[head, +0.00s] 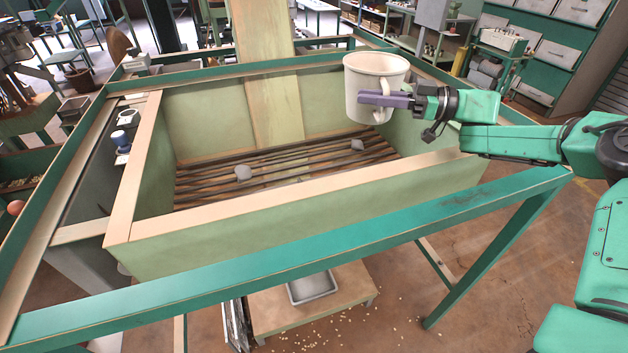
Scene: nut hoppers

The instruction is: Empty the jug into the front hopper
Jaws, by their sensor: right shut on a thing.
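A cream jug (371,84) with a handle is held upright above the right back part of the front hopper. My right gripper (388,100) is shut on the jug, its purple fingers at the jug's front side near the handle. The jug's inside is mostly hidden by its rim, so I cannot tell what it holds. The front hopper (300,203) is a pale green box with wooden rims and dark slats at its bottom. Two grey lumps lie on the slats. My left gripper is not in view.
A green frame rail (300,258) runs along the hopper's front. A wooden board (270,90) rises at its back. A metal tray (312,287) sits on a low wooden stand below, with scattered nuts on the floor. A shelf unit stands at the back right.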

